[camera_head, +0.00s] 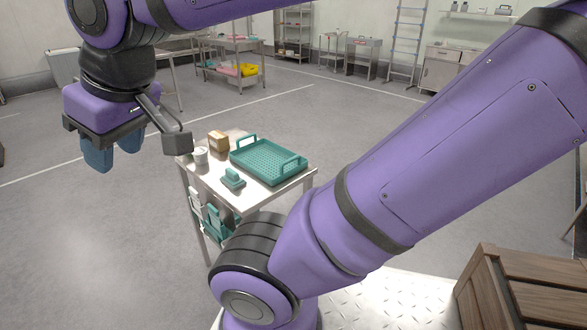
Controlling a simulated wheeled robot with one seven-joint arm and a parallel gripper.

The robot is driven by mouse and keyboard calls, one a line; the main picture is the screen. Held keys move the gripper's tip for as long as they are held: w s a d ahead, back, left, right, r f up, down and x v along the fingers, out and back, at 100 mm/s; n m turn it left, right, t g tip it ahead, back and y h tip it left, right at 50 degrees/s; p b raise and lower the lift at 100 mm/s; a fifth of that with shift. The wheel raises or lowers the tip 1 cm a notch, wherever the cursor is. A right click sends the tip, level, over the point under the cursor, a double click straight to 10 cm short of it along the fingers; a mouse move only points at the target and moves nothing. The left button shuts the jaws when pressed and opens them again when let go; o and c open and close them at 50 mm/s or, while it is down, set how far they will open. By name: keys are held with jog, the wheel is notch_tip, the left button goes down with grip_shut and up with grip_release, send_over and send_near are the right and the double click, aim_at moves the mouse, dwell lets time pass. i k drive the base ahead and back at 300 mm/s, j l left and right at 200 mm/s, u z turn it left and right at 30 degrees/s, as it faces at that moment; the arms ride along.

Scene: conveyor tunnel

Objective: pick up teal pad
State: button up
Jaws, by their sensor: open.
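The teal pad (232,181) is a small block with a raised grip on top. It lies on the near part of a small metal cart's top (213,176), in front of a teal tray. My gripper (112,155) hangs at the upper left with its blue fingertips pointing down. It is open and empty, above and to the left of the cart and well apart from the pad. Nothing covers the pad in this view.
The teal tray (268,160) with two handles fills the cart's right side. A brown box (218,141) and a white cup (200,155) stand at its left. Teal and white items hang on the cart's side. A wooden crate (515,290) is at lower right. Open floor lies left.

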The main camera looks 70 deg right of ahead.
aim_at(231, 179)
jog(key=z, duration=1.5)
jog(key=u, duration=2.35)
jog(key=z, duration=2.25)
jog(key=i+z, duration=0.15)
jog(key=i, duration=0.2)
